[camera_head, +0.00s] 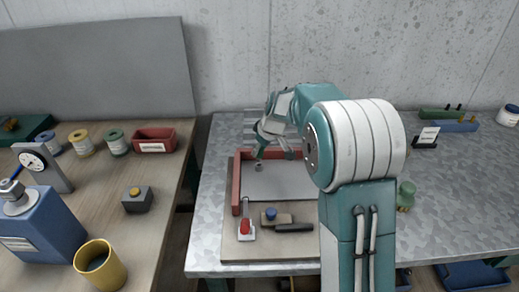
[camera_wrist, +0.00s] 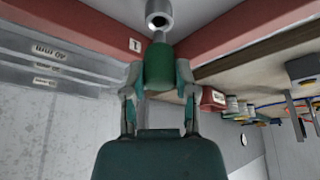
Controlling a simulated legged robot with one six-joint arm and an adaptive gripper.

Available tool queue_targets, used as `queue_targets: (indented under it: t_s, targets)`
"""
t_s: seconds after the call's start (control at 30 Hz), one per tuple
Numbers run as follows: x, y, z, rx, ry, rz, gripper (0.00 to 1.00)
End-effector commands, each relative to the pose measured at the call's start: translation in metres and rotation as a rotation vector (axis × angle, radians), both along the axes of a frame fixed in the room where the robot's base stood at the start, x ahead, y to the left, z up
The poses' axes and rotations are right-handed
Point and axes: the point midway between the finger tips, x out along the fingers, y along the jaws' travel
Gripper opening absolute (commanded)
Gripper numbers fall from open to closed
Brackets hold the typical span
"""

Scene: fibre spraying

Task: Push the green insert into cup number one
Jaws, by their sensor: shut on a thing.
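My gripper (camera_wrist: 158,85) is shut on the green insert (camera_wrist: 160,66), with one finger on each side of it. The insert's narrow tip points at a grey round cup (camera_wrist: 158,12) with a dark hole, beside a label reading 1. The tip appears just short of the cup's rim; I cannot tell the exact gap. In the head view my gripper (camera_head: 262,146) is over the back left corner of the red-walled tray (camera_head: 237,186), tilted down, just above the small grey cup (camera_head: 258,167). The insert is too small to make out clearly there.
A red-buttoned switch (camera_head: 245,230) and a blue-knobbed block (camera_head: 271,216) stand in front of the tray. My arm hides the tray's right side. A green object (camera_head: 405,195) stands right of my arm. A wooden bench (camera_head: 165,195) with spools is at left.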

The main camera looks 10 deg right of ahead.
Motion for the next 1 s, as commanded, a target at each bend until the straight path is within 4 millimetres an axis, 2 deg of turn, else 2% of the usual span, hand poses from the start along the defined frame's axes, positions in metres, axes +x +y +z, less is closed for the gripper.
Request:
queue_targets:
  t_s: [1.0]
  targets:
    - [0.0,0.0,-0.018,0.0,0.0,0.0,0.0]
